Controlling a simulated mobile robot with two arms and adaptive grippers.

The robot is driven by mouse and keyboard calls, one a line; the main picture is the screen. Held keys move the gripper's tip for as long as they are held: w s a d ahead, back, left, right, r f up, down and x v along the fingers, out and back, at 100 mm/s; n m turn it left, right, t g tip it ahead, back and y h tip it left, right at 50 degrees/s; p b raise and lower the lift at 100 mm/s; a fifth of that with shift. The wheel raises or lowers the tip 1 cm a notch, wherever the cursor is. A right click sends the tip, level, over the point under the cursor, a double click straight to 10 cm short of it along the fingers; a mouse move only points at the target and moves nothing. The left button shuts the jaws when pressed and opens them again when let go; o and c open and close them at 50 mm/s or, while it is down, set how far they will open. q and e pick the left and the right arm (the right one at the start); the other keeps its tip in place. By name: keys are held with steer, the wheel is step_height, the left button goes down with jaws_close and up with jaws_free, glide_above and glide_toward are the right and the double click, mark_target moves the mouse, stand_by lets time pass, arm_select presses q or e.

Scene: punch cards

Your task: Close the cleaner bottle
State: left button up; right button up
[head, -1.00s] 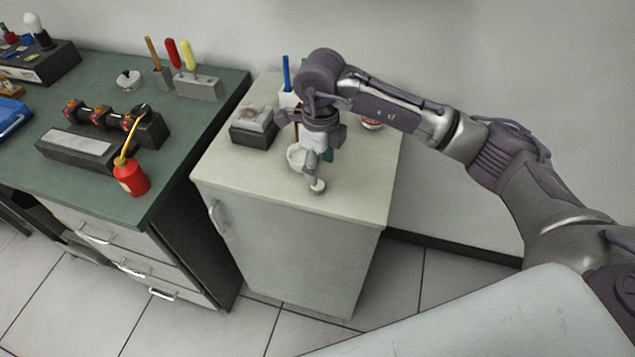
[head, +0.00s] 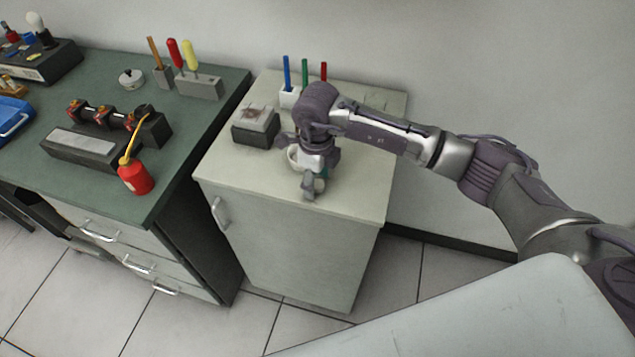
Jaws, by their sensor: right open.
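My right gripper (head: 312,183) points down over the front half of the light cabinet top and is open. A white ring-shaped item (head: 293,155) shows just left of the gripper, partly covered. My left gripper is not in view.
On the cabinet top (head: 250,180), a grey box (head: 256,126) stands left of the gripper and a white pen holder (head: 290,97) behind it. The cabinet's front left and right are clear. A red oil can (head: 135,177) stands on the green bench (head: 180,150).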

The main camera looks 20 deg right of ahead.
mark_target(316, 183)
steer(key=c, duration=0.8)
steer(key=shift+r+b, duration=0.3)
steer(key=shift+r, duration=0.2)
step_height(316, 183, up, 2)
steer(key=shift+w+r+b, duration=0.1)
steer(key=shift+r+b, duration=0.15)
steer(key=shift+b, duration=0.35)
steer(key=s+d+r+b, duration=0.3)
steer(key=s+d+r, duration=0.3)
steer(key=s, duration=0.4)
steer(key=shift+d+r, duration=0.25)
steer(key=shift+r, duration=0.55)
